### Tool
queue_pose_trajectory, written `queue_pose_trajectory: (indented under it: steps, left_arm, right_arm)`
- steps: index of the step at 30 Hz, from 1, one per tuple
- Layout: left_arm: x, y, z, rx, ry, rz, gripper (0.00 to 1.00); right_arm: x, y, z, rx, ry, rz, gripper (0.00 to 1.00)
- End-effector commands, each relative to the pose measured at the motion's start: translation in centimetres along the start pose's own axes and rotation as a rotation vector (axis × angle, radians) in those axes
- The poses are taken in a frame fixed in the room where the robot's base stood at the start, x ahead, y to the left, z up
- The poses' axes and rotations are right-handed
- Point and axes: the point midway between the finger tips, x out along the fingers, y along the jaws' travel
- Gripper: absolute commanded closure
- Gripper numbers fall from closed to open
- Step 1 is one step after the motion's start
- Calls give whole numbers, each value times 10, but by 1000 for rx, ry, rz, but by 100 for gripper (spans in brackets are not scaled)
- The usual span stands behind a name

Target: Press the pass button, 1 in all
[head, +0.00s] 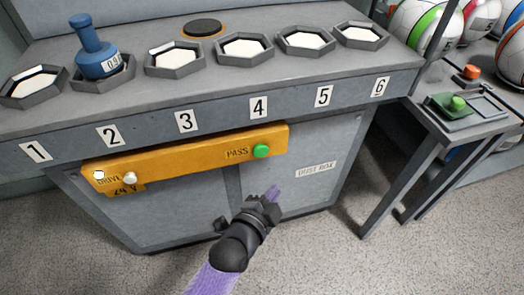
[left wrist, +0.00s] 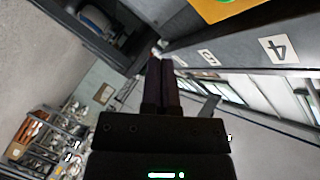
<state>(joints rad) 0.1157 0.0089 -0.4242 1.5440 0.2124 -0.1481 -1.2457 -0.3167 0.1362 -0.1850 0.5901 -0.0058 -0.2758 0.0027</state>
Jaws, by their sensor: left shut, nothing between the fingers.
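The green pass button (head: 261,151) sits at the right end of a yellow panel (head: 200,152) on the front of the grey bench, beside the word PASS. My left gripper (head: 272,192) is shut and empty, below the button and apart from it in the head view. In the left wrist view the closed fingers (left wrist: 161,82) point up the picture, and part of the yellow panel (left wrist: 215,8) with an edge of the green button (left wrist: 232,1) shows at the top. My right gripper is in neither view.
A white button (head: 131,178) is at the panel's left end. Numbered hexagonal holders line the bench top (head: 230,85), and a blue stamp-like piece (head: 95,50) stands at number 2. A side table (head: 465,125) with a green and a red button stands right. Floor in front is clear.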

Motion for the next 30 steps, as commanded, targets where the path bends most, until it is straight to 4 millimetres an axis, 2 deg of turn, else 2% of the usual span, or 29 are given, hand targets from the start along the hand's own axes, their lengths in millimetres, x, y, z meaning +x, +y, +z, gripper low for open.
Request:
queue_pose_trajectory:
  steps: [9, 15, 30]
  left_arm:
    - [33, -18, 27, 2, -3, 0, 100]
    - [50, -33, 38, 2, 0, 1, 100]
    - [57, -41, 42, 1, 0, 1, 100]
  right_arm:
    - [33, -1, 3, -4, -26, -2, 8]
    - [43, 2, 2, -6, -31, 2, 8]
    - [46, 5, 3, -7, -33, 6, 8]
